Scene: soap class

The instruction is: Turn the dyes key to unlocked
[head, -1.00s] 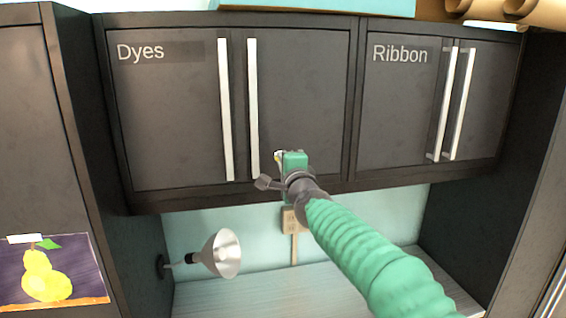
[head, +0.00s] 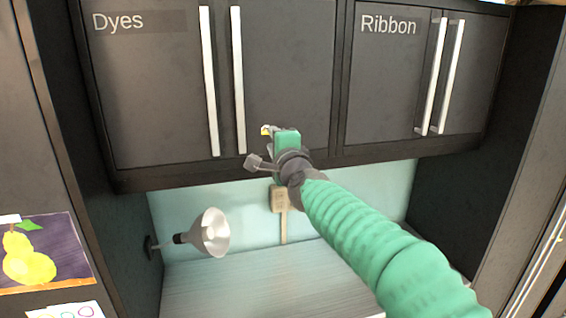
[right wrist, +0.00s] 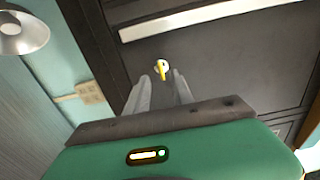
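The Dyes cabinet (head: 143,95) is a dark double-door unit with two long pale handles, and both doors are shut. The small yellow key (head: 265,130) sits low on its right door, just right of the handle. In the right wrist view the key (right wrist: 161,69) is yellow on a pale round lock and points roughly along the picture's vertical. My green right gripper (head: 274,136) is at the key, partly hiding it. Its grey fingers (right wrist: 160,77) are open, and the key shows between and just beyond the tips, apparently not gripped. My left gripper is out of view.
The shut Ribbon cabinet (head: 394,90) adjoins on the right. Below are a metal lamp (head: 211,234), a wall outlet (head: 279,199) and a clear pale counter (head: 255,280). A dark side panel (head: 60,150) stands at the left.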

